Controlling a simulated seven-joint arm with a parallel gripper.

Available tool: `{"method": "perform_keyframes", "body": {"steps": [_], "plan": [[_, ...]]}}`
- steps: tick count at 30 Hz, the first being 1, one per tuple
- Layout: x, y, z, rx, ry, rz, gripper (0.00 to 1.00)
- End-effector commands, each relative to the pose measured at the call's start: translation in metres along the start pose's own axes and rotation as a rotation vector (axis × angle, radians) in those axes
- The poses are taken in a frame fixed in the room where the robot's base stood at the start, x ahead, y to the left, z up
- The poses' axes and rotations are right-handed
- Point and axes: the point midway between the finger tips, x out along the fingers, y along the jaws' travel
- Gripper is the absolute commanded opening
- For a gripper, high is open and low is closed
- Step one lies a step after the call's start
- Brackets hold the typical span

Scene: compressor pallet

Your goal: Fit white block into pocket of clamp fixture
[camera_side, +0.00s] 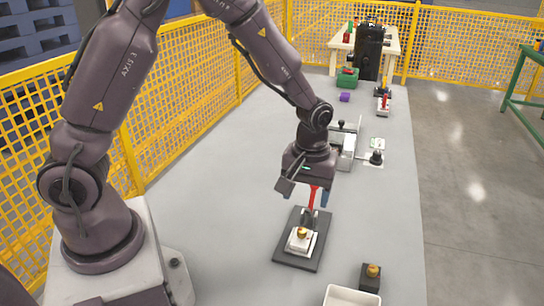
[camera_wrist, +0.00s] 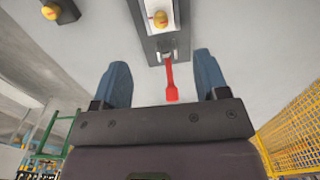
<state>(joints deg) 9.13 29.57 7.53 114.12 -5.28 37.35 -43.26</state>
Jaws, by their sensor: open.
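The clamp fixture (camera_side: 284,254) has a dark base plate lying flat on the grey table, with a red clamp handle (camera_side: 314,190) rising at its far end. The white block (camera_side: 295,246), topped by a gold knob, sits on the fixture and appears to be in its pocket; how deep it sits I cannot tell. My gripper (camera_wrist: 160,62) is open and empty, its two blue fingers spread apart. In the wrist view the red handle lies between the fingers, with a gap on each side. The fixture and the knobbed block are beyond the fingertips.
A dark block (camera_side: 370,279) with a gold knob stands at the front right, beside a white tray (camera_side: 341,297). Behind my gripper are a grey-white device (camera_side: 347,150) and a black knob piece (camera_side: 376,157). Yellow mesh fencing (camera_side: 190,95) lines the left. The table left of the fixture is clear.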

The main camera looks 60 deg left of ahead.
Motion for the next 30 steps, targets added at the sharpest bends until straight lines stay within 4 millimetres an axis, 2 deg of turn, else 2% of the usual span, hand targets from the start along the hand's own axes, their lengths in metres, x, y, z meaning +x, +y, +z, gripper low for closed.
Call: {"method": "perform_keyframes", "body": {"steps": [2, 4, 8, 12, 15, 18, 24, 30], "plan": [[-0.01, -0.002, 0.001, 0.016, 0.007, 0.013, 0.67], [-0.028, -0.004, 0.003, 0.05, 0.02, 0.038, 0.67], [-0.08, -0.019, 0.014, 0.166, 0.07, 0.107, 0.67], [-0.134, -0.046, 0.036, 0.327, 0.153, 0.173, 0.67], [-0.164, -0.068, 0.054, 0.442, 0.225, 0.204, 0.67], [-0.185, -0.091, 0.073, 0.55, 0.302, 0.22, 0.67], [-0.203, -0.125, 0.101, 0.708, 0.428, 0.216, 0.67], [-0.206, -0.137, 0.111, 0.765, 0.473, 0.206, 0.67]]}}
